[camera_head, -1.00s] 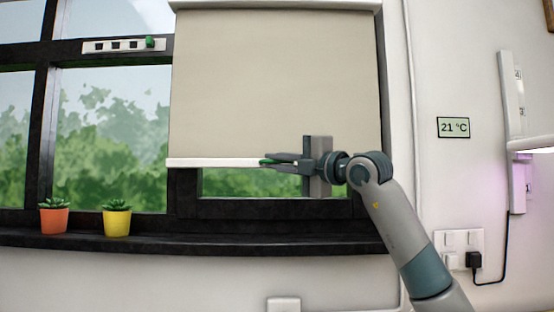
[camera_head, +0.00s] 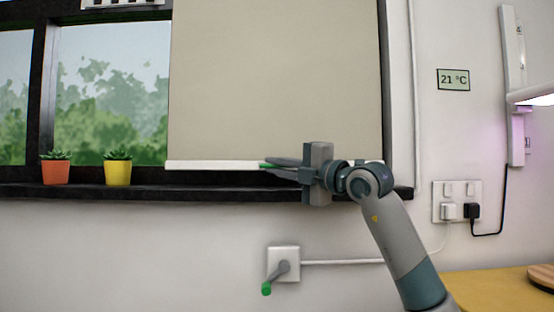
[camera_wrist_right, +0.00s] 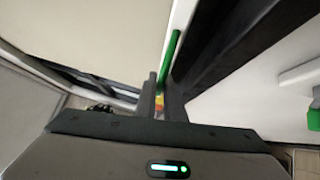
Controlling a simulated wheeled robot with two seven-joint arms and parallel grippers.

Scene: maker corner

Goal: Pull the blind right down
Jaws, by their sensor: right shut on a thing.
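The cream blind (camera_head: 275,80) hangs over the right part of the window. Its white bottom bar (camera_head: 210,166) is just above the dark sill, with a thin dark strip of frame showing between them. My right gripper (camera_head: 268,165) is shut on the green pull (camera_head: 263,165) at the bar; fingers hide part of it. In the right wrist view the green pull (camera_wrist_right: 171,52) runs along the white bar, close to the gripper fingertips (camera_wrist_right: 160,88). My left gripper is not in view.
The dark sill (camera_head: 110,192) runs below the window. An orange pot (camera_head: 55,172) and a yellow pot (camera_head: 118,172) with plants stand on it, left of the blind. A wall plate with a green-tipped lever (camera_head: 283,266) is below. A wooden surface (camera_head: 495,290) is lower right.

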